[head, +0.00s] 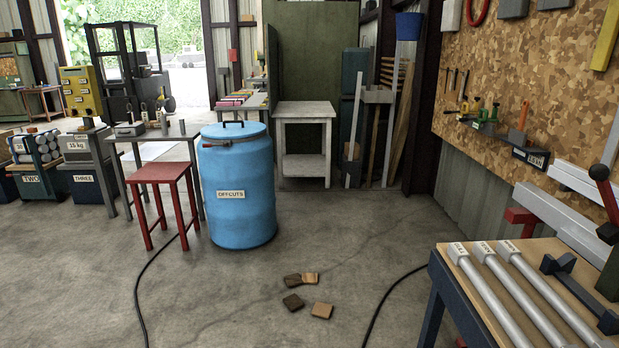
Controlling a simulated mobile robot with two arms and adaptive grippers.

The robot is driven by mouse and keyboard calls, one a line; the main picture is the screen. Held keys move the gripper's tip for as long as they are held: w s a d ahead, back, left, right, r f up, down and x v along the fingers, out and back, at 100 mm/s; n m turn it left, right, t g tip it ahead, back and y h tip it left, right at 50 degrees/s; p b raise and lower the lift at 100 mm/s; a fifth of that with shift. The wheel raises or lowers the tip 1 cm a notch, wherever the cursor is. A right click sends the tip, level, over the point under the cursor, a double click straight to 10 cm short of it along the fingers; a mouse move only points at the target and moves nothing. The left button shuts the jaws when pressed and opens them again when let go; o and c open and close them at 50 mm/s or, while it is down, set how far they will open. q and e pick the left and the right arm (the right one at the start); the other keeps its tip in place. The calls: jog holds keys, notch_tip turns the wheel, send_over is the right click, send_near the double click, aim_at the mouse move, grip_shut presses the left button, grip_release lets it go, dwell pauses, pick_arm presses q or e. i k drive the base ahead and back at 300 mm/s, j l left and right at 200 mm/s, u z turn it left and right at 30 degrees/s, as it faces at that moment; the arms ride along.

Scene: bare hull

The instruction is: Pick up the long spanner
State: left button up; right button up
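A dark long tool with a wider head at each end, which looks like the long spanner (581,291), lies on the wooden top of the workbench (456,262) at the lower right of the head view. It lies slantwise, to the right of several pale grey bars (497,284) with white labels at their far ends. It appears apart from the nearest bar. Neither of my grippers shows in the head view.
A blue OFFCUTS drum (236,213) and red stool (163,180) stand left. Wood scraps (321,311) and dark cables (381,303) lie on the floor; the floor between drum and bench is otherwise clear.

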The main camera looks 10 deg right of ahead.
aim_at(462, 87)
jog(key=i+z, duration=0.1)
jog(key=i, duration=0.7)
jog(key=i+j, duration=0.1)
jog(key=i, duration=0.65)
jog(key=i+j+z, duration=0.15)
jog(key=i, duration=0.65)
jog(key=i+z, duration=0.4)
jog(key=i, duration=1.15)
jog(key=i+l+z, duration=0.35)
jog(key=i+l, duration=0.45)
jog(key=l+z, duration=0.1)
jog(key=l, duration=0.65)
jog(key=i+l+z, duration=0.15)
jog(key=l, duration=0.6)
jog(key=i+j, duration=0.15)
jog(key=z, duration=0.05)
